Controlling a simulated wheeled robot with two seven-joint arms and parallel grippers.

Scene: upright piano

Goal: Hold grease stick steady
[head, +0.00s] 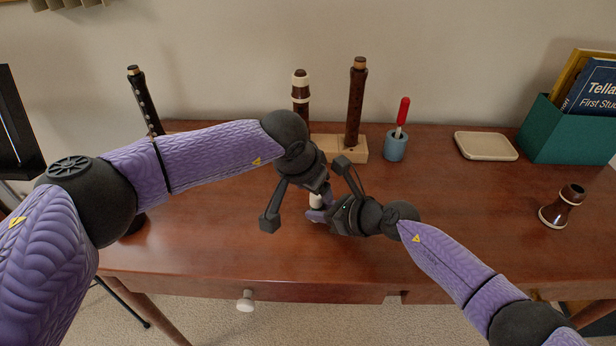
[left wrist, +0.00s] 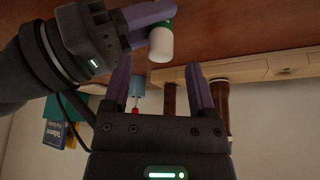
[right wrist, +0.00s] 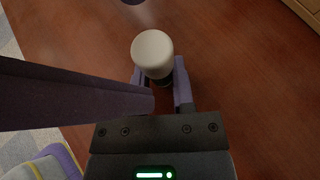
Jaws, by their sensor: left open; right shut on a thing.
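The grease stick (right wrist: 152,52) shows its white cap end in the right wrist view, upright with a darker body below. It also shows in the left wrist view (left wrist: 161,47), with some green by the purple finger, and as a small white bit in the head view (head: 316,201). My right gripper (head: 318,214) is shut on it, low over the table. My left gripper (left wrist: 158,66) is open and empty close by, its fingers spread toward the cap. In the right wrist view a left finger crosses beside the cap. The stick's lower part is hidden.
Behind stand a wooden block (head: 361,152) with dark woodwind joints, a blue cup (head: 396,147) with a red-handled tool, a beige tray (head: 486,146) and a teal book box (head: 563,138). A brown bell piece (head: 562,207) stands right. The table (head: 460,200) is clear at centre right.

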